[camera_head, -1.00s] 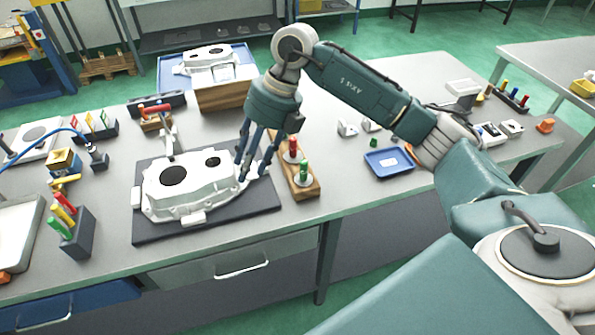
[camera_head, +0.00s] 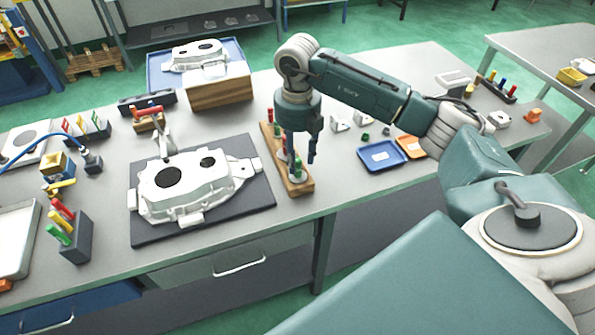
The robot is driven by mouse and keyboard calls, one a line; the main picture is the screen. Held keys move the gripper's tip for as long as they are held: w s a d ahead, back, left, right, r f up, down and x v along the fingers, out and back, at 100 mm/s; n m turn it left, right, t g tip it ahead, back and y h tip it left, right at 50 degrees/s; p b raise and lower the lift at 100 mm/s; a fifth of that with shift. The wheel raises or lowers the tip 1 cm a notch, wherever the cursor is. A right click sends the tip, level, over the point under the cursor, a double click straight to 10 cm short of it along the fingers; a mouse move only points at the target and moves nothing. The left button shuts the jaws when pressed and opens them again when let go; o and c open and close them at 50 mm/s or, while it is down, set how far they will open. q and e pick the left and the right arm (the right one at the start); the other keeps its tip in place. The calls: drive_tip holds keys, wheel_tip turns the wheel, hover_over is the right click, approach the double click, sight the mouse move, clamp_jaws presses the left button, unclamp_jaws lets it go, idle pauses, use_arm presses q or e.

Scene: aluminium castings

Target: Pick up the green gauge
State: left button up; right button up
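A green gauge (camera_head: 298,168) stands upright at the near end of a wooden block (camera_head: 297,189) on the bench. A red gauge, partly hidden behind my fingers, stands farther back in the same block. My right gripper (camera_head: 302,157) points down over the block with its fingers apart. Its fingertips are close to the top of the green gauge; I cannot tell whether they touch it. Nothing is seen held. My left gripper is not in view.
A white casting (camera_head: 190,188) on a dark mat lies left of the block. A wooden box (camera_head: 220,88) stands behind. A blue tray (camera_head: 382,155) and small parts lie to the right. A dark holder (camera_head: 76,240) with red and green handles stands at far left.

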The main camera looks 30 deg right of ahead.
drive_tip(key=shift+f, duration=1.1)
clamp_jaws()
drive_tip(key=shift+w+r, duration=0.1)
drive_tip(key=shift+r, duration=0.05)
